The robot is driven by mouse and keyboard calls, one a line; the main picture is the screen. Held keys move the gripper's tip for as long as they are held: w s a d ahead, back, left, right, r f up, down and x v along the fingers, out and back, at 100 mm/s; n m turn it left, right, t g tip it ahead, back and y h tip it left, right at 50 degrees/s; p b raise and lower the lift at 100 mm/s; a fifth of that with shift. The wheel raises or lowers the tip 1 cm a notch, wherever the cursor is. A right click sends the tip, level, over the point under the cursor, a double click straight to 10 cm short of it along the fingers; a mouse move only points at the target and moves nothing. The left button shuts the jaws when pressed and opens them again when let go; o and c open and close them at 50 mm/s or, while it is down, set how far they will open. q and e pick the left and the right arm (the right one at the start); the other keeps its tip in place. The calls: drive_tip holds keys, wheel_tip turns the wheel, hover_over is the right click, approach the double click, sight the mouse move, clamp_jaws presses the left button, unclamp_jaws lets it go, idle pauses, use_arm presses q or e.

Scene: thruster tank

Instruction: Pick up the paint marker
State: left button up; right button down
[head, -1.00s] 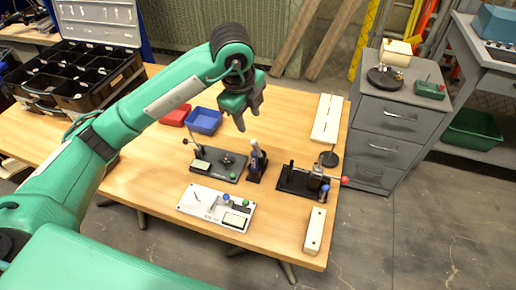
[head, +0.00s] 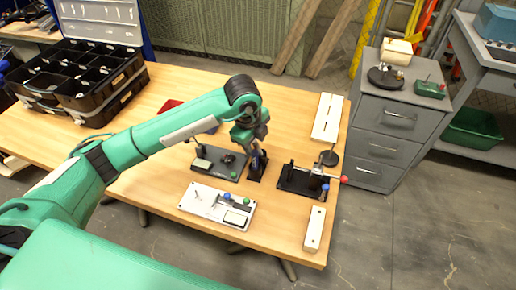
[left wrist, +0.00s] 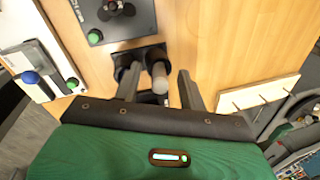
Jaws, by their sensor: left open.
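The paint marker appears to be the upright cylinder (left wrist: 160,78) in a small black stand on the wooden table; its pale round end faces the left wrist camera. In the head view the black stand (head: 257,172) is right of the middle of the table, partly hidden by my left gripper (head: 257,144). My left gripper is open, directly above the stand. In the left wrist view its two fingers (left wrist: 159,88) lie on either side of the cylinder, with no visible grip on it. My right gripper is not in view.
A black plate with a green knob (head: 220,164) stands left of the stand. A black fixture with a red ball (head: 302,181) is to its right. A white panel (head: 217,206) lies in front. A white peg board (head: 327,117) lies at the back right.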

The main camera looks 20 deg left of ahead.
use_arm(q)
clamp_jaws()
drive_tip(key=shift+r, duration=0.1)
